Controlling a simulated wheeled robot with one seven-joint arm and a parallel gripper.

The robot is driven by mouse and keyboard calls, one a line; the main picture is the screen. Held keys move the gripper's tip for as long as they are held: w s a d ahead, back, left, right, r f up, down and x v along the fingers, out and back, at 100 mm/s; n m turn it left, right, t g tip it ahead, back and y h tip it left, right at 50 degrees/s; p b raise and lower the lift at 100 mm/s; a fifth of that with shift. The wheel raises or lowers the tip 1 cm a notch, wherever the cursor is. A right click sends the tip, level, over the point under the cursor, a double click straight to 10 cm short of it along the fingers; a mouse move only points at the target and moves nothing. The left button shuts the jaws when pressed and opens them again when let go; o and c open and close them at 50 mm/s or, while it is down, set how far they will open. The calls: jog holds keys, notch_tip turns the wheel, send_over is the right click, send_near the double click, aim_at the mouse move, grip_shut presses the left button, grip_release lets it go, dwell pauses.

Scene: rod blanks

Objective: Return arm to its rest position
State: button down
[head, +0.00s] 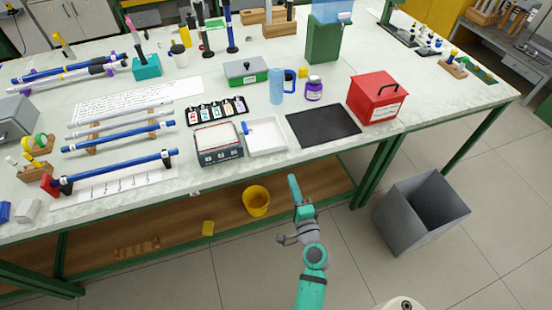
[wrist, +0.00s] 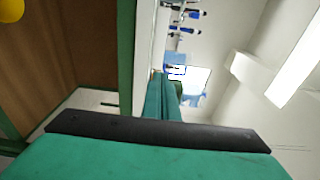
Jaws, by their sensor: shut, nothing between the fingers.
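My gripper (head: 292,180) is at the end of my teal and grey arm, in front of the bench's near edge in the head view. It looks shut and empty. In the wrist view its teal fingers (wrist: 166,98) are together beyond a dark bar, with nothing between them.
A grey bin (head: 420,215) stands on the floor to the right. A yellow bucket (head: 256,200) sits on the lower shelf (head: 170,225). Above my gripper, the bench holds a white tray (head: 264,136), a black mat (head: 322,127) and a red box (head: 377,98). Blue rods (head: 118,136) lie left.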

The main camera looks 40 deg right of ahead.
jog(key=s+a+f+n+g+y, duration=0.1)
jog(key=s+a+f+n, duration=0.2)
jog(key=a, duration=0.4)
jog(key=s+a+f+n, duration=0.2)
jog(key=s+a+n, duration=0.1)
jog(key=s+a, duration=0.3)
jog(key=s+a+f+n+g+y, duration=0.1)
jog(key=s+a+f+n, duration=0.15)
jog(key=a, duration=0.55)
jog(key=s+a+r+n+y, duration=0.5)
jog(key=s+a+r+n, duration=0.7)
jog(key=s+a+n, duration=0.2)
jog(key=shift+s+a+t, duration=0.25)
jog(key=shift+a+t, duration=0.1)
jog(key=shift+t, duration=0.05)
